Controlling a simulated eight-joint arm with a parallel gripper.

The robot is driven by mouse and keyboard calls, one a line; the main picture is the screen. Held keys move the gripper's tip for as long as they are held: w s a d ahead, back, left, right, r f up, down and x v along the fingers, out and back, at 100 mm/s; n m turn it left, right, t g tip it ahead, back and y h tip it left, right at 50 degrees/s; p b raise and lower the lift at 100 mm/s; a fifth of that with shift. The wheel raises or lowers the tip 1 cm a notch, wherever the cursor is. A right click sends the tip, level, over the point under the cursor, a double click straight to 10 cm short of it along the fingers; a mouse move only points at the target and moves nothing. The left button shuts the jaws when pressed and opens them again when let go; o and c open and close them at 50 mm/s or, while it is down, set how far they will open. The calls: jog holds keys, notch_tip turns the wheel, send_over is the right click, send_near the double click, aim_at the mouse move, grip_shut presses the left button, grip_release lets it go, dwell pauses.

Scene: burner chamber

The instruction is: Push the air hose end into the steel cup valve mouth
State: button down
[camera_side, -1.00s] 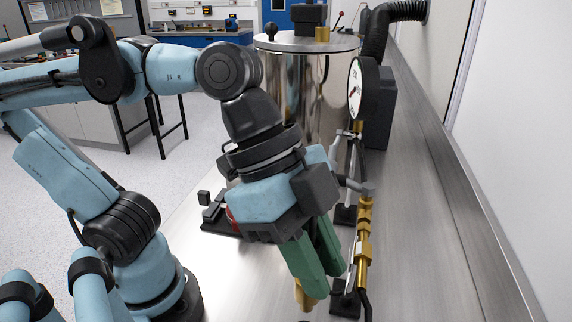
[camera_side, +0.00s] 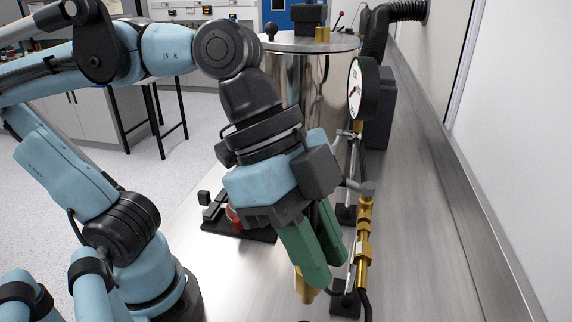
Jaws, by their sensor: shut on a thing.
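My gripper (camera_side: 328,272) has green fingers pointing down and slightly right. It is shut on a brass piece (camera_side: 304,289), which appears to be the air hose end. Its tip shows below the fingers, and most of it is hidden behind them. No hose can be made out running from it. Right of my fingers stands a brass fitting line (camera_side: 363,245) with a grey lever. I cannot make out which part is the steel cup valve mouth; my gripper may hide it.
A round gauge (camera_side: 363,88) stands above the brass line. A large steel vessel (camera_side: 300,95) is behind my gripper. A black base with a red part (camera_side: 238,222) lies left of the fingers. The steel bench (camera_side: 425,240) is clear at right.

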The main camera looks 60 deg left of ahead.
notch_tip(320, 180, up, 13)
jog(key=w+a+n+t+y, duration=0.2)
jog(key=w+a+n, duration=0.35)
jog(key=a, duration=0.35)
jog(key=w+a+n+t+y, duration=0.2)
jog(key=w+a+n, duration=0.3)
jog(key=a, duration=0.4)
jog(key=s+a+n+y, duration=0.1)
jog(key=a+n+y, duration=0.45)
jog(key=a, duration=1.35)
jog(key=f, duration=0.1)
jog(key=f+n+h, duration=0.1)
jog(key=f, duration=0.1)
jog(key=f+n, duration=0.1)
jog(key=f, duration=0.1)
jog(key=shift+s+a+f+g+h, duration=0.1)
jog(key=shift+s+f+g+h, duration=0.15)
jog(key=shift+g+h, duration=0.1)
jog(key=shift+f, duration=2.85)
